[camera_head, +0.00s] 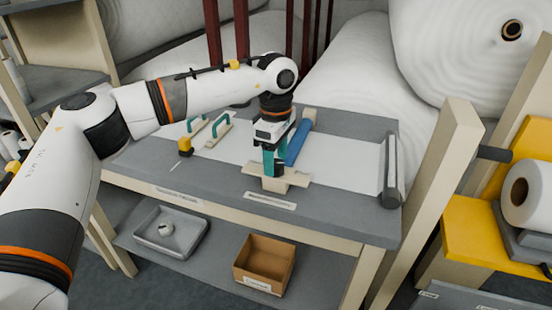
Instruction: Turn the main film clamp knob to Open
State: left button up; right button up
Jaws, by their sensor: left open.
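My left gripper (272,164) points down over the middle of the table, its teal fingers at a pale wooden block (297,179) near the front edge. The fingers and the gripper body cover the middle of the block, so I cannot make out a knob there or its setting. I cannot tell whether the fingers touch anything. A small pale label (270,201) sits on the table edge in front of the block; its text is too small to read. My right gripper is out of view.
A grey table (340,222) carries a white sheet (345,160), a blue roller (299,142), teal-handled tools (219,128), a yellow-topped piece (185,145) and a dark bar (390,170). A grey tray (190,246) and cardboard box (264,262) sit below. Large white rolls (440,60) stand behind.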

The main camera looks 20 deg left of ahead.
pick_arm(q)
jog(key=shift+f, duration=0.45)
jog(key=c, duration=1)
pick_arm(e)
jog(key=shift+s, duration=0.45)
